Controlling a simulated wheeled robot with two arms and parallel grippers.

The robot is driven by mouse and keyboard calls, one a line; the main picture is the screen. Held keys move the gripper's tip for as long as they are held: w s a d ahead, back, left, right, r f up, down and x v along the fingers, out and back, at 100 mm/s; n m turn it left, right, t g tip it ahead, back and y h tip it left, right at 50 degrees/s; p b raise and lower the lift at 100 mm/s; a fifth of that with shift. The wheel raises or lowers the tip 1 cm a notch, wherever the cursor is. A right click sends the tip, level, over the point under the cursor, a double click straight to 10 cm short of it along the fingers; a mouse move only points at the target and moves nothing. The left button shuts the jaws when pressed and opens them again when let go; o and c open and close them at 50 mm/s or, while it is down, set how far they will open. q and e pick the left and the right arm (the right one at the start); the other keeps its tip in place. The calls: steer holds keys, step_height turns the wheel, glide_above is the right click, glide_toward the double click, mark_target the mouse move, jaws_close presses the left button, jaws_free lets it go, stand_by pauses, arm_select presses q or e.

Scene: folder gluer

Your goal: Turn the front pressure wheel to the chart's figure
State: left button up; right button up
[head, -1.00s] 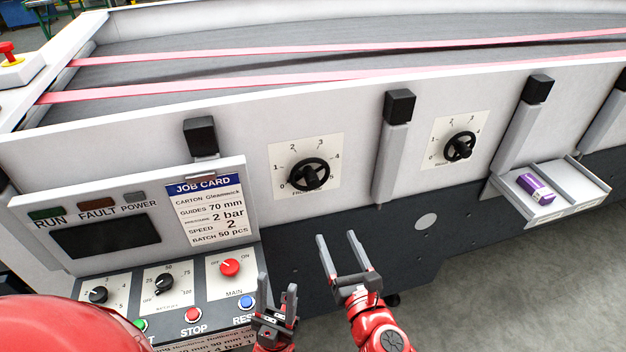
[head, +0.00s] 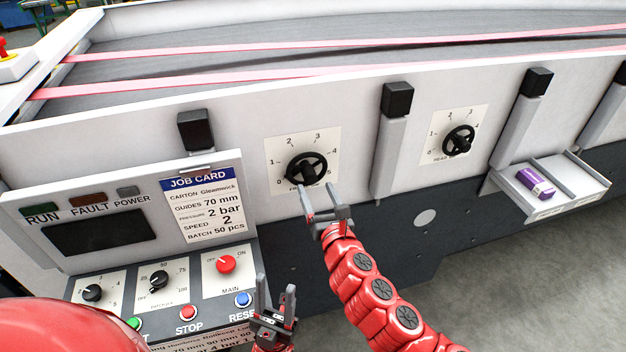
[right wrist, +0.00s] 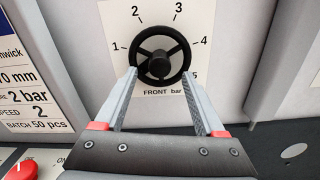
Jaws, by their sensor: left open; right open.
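The front pressure wheel (head: 306,168) is a black spoked handwheel on a white dial plate marked in bar. In the right wrist view the wheel (right wrist: 159,54) stands straight ahead, with FRONT bar printed below it. My right gripper (head: 323,188) is open just below the wheel. In the right wrist view its fingertips (right wrist: 160,72) reach the lower sides of the rim, apart from each other with nothing gripped; I cannot tell if they touch. The job card (head: 203,205) reads pressure 2 bar. My left gripper (head: 276,288) is open and empty, low by the control panel.
The rear pressure wheel (head: 459,140) is farther right. A black-capped post (head: 392,140) stands between the wheels. The control panel (head: 120,290) with knobs and buttons is at lower left. A tray (head: 570,190) with a purple box (head: 535,183) is at the right.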

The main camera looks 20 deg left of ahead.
mark_target(312, 180)
steer(key=shift+x, duration=1.05)
steer(key=shift+p+x, duration=0.45)
steer(key=shift+x, duration=0.3)
steer(key=shift+f, duration=0.1)
jaws_close()
